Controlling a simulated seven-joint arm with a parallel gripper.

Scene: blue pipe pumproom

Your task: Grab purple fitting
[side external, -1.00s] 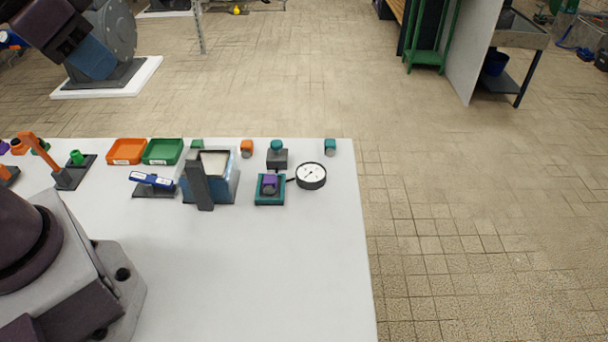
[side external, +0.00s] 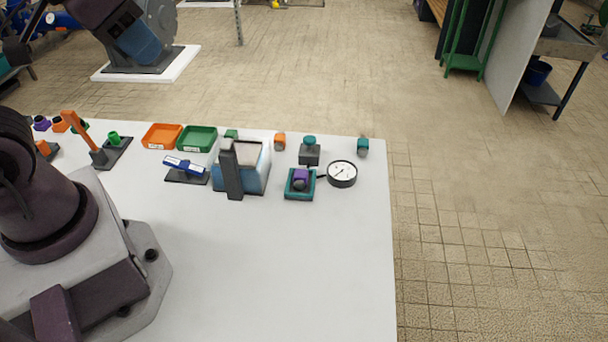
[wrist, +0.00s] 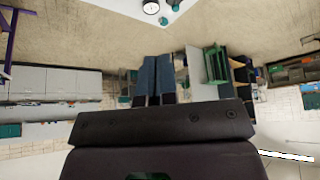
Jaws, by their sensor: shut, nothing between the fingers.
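In the side view, a purple fitting (side external: 301,175) with a dark grey end sits on a small teal stand (side external: 300,193) near the table's right part, just left of the round gauge. A second purple piece (side external: 41,123) is at the far left of the table. My gripper (wrist: 156,62) shows in the wrist view with its two blue-grey fingers side by side, shut and empty. It is away from the table, which shows only as a corner at the top of that view. I cannot make out the gripper in the side view, and no purple fitting shows in the wrist view.
A white gauge (side external: 342,173) stands beside the teal stand. A grey block with a teal knob (side external: 309,150) is behind it, and a blue bin (side external: 241,167) with a dark upright is to its left. Orange (side external: 162,137) and green (side external: 197,139) trays lie further left. The table front is clear.

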